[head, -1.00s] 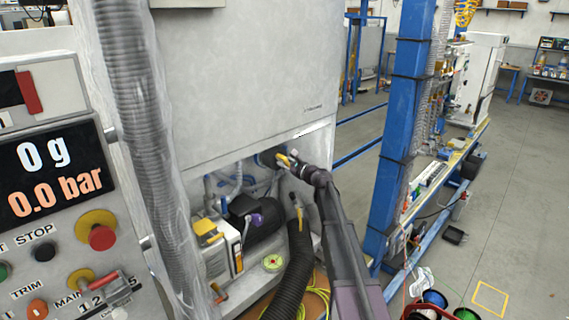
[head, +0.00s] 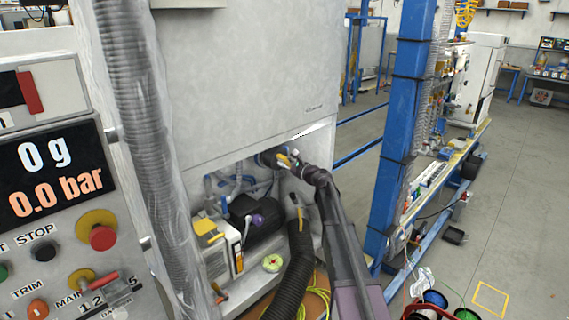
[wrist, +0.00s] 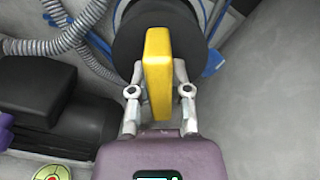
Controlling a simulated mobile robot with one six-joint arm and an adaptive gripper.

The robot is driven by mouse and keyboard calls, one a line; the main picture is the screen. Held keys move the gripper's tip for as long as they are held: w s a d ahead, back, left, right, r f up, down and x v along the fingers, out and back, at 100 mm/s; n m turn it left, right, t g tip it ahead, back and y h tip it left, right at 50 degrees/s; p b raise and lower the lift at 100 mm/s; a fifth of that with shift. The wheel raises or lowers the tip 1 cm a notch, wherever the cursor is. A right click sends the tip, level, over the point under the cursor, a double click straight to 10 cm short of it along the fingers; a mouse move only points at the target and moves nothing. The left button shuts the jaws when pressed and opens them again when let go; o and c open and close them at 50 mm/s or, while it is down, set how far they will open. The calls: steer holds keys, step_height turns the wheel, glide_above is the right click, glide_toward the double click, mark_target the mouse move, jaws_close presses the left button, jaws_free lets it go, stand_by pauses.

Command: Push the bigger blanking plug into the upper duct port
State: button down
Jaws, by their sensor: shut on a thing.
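My gripper (wrist: 160,95) is shut on the yellow grip tab of the blanking plug. The yellow tab (wrist: 157,70) stands upright between the fingers, and the plug's black round body (wrist: 124,50) is just beyond it. In the head view my gripper (head: 291,158) reaches into the upper right of the cabinet's open bay, with a dark round shape (head: 267,158) at its far side. The plug hides the upper duct port, so I cannot tell whether the plug is in front of the port or partly inside it.
Grey corrugated hoses (wrist: 80,28) and a dark motor-like cylinder (wrist: 35,105) lie to the left of my gripper in the wrist view. The cabinet's front panel (head: 240,80) is above the bay. A blue post (head: 400,130) stands to the right.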

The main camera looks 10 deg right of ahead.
mark_target(277, 159)
steer(key=shift+x, duration=1.9)
stand_by(0.7)
steer(key=shift+x, duration=3.1)
stand_by(0.5)
steer(key=shift+c, duration=2.4)
jaws_free()
steer(key=shift+s, duration=0.1)
steer(key=shift+v, duration=6)
